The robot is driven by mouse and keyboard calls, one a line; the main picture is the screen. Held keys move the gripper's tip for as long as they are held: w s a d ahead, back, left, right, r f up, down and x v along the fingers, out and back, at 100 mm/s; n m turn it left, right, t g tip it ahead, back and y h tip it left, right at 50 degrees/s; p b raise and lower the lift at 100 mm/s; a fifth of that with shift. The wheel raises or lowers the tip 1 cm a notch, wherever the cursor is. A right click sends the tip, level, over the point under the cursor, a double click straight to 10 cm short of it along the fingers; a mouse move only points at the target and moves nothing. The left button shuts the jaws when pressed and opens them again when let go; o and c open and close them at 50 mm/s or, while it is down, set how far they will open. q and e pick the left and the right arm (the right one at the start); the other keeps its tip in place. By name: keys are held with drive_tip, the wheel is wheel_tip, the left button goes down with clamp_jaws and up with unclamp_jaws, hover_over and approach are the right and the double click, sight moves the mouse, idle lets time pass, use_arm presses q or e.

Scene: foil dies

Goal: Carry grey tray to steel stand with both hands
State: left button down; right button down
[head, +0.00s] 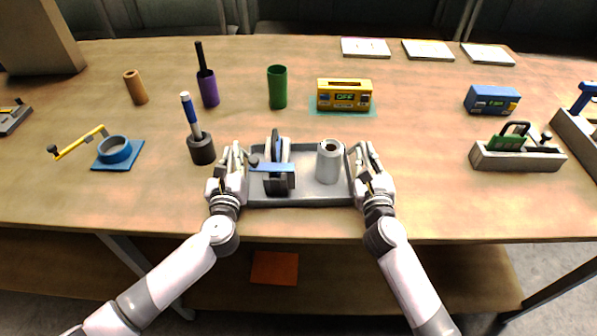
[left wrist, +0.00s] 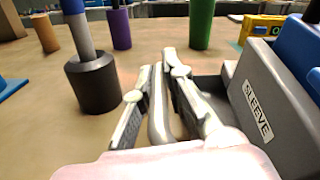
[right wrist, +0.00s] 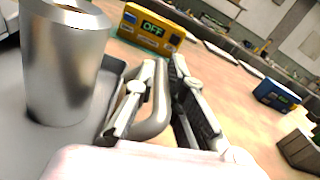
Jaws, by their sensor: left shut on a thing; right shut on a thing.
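The grey tray (head: 318,201) is at the near middle of the table in the head view, between my two grippers. It holds a dark device with a blue lever (head: 272,168) on the left and a steel cylinder (head: 328,164) on the right. My left gripper (head: 234,158) is shut on the tray's left handle (left wrist: 158,115). My right gripper (head: 363,158) is shut on its right handle (right wrist: 158,105). The tray looks level; I cannot tell whether it touches the table. I cannot make out a steel stand in these views.
A black holder with a blue-handled tool (head: 202,150) stands close left of my left gripper. A green cylinder (head: 277,88) and a yellow box reading OFF (head: 344,95) stand behind the tray.

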idle(0.5)
